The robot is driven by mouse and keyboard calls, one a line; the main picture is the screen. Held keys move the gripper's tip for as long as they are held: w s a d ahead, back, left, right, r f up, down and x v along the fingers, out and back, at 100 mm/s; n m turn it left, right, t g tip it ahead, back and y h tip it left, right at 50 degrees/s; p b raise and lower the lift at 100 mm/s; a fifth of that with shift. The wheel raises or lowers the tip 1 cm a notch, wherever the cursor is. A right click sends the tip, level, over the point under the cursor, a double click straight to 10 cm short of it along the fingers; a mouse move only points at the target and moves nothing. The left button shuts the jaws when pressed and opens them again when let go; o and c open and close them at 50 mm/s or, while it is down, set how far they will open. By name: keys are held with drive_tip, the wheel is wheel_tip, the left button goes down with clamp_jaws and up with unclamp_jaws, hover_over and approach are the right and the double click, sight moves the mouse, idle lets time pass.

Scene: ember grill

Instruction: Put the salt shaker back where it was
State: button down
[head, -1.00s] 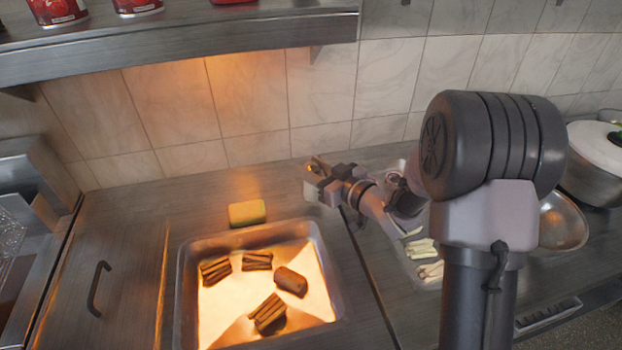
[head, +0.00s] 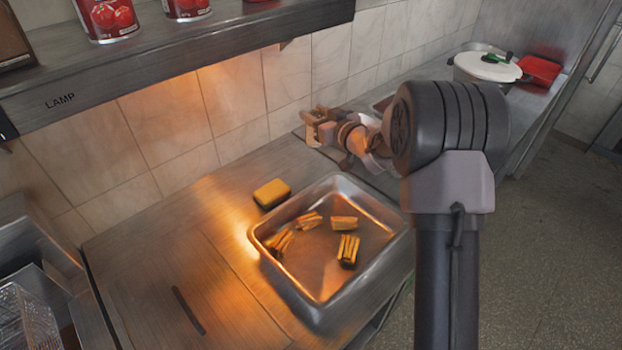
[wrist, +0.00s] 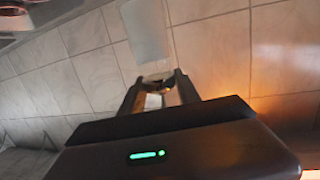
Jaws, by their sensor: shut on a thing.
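My gripper (head: 318,127) is held out near the tiled back wall, above the counter beyond the metal tray. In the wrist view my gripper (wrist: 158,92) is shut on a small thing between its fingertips. This is the salt shaker (wrist: 153,101), with a pale body and a dark and golden end, partly hidden by the fingers. In the head view the shaker cannot be made out clearly at the jaws.
A metal tray (head: 374,208) with several striped brown pieces sits on the counter (head: 150,250), with a yellow sponge (head: 271,193) beside it. A shelf (head: 190,52) with red cans overhangs the left. A white-lidded pot (head: 487,72) and red tray (head: 540,70) stand far right.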

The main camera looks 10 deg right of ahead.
sight(316, 144)
drive_tip(key=shift+d, duration=0.15)
wheel_tip(316, 144, down, 10)
drive_tip(key=b, duration=0.3)
drive_tip(key=shift+w+d+b, duration=0.1)
drive_tip(key=shift+d+b, duration=0.05)
drive_tip(key=shift+b, duration=0.15)
drive_tip(key=shift+f, duration=0.15)
drive_tip(key=c, duration=0.9)
unclamp_jaws()
